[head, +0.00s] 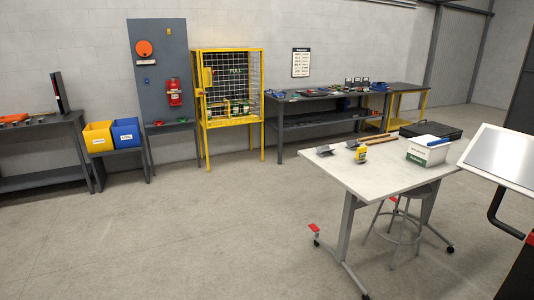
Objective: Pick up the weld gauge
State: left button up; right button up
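I cannot pick out the weld gauge for certain; the small items are too small to tell. On the white table (380,176) at the right stand a small grey angled piece (324,151), a second dark grey piece (352,144) and a small yellow item (361,155). Other small items lie on the long grey bench (325,96) by the back wall, too small to name. Neither of my grippers shows in the head view.
A white box (427,152) with a blue item on it, a brown stick (379,139) and a black case (431,131) are on the table. A stool (403,226) stands under it. A yellow cage (231,90) and bins (98,137) line the wall. The floor at left is clear.

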aim_at(362, 152)
jog(key=i+z, duration=0.2)
jog(key=i, duration=0.25)
jog(key=i+z, duration=0.15)
jog(key=i, duration=0.35)
jog(key=i+j+z, duration=0.2)
jog(key=i, duration=0.25)
jog(key=i+j+z, duration=0.15)
jog(key=i, duration=0.3)
jog(key=i+j+z, duration=0.2)
jog(key=i, duration=0.25)
jog(key=j, duration=0.1)
